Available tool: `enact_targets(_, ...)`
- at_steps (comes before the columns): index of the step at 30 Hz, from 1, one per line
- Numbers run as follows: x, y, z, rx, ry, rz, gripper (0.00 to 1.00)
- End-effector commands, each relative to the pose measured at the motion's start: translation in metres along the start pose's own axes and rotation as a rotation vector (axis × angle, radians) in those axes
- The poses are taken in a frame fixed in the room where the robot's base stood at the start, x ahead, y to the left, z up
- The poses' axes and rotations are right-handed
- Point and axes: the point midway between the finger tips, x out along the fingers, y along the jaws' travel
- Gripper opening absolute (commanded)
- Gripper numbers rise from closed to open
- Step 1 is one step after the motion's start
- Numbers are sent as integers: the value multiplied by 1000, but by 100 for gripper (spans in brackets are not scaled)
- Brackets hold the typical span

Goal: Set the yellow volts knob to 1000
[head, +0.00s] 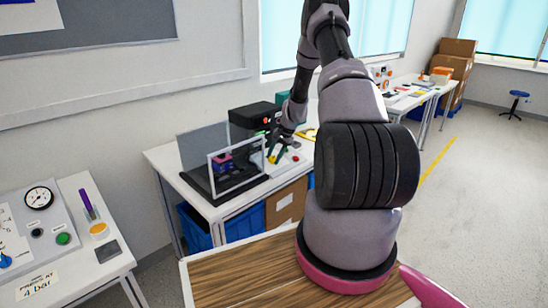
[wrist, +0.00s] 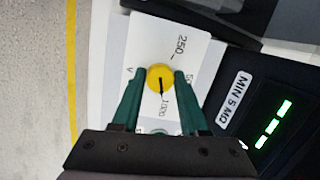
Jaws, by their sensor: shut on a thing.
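The yellow volts knob (wrist: 160,77) sits on a white dial plate (wrist: 152,45) in the wrist view. Printed marks around it read 250, a partly covered mark starting with 5, and 1000, with a V to its left. The knob's black pointer line points down in the picture, towards the 1000 mark (wrist: 165,105). My gripper (wrist: 160,76) has its two green fingers on either side of the knob, shut on it.
A black unit with green lit bars (wrist: 272,125) and a "MIN 5 MΩ" label (wrist: 233,97) lies right of the dial. In the head view a clear-walled fixture (head: 237,165) stands left of my gripper, and a black box (head: 252,120) stands behind.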

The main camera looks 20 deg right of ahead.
Motion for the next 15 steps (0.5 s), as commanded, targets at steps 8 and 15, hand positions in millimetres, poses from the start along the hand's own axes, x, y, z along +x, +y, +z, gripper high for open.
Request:
enact_targets(8, 0, 0, -1, 11, 2, -3, 0)
enact_targets(15, 0, 0, -1, 11, 2, -3, 67)
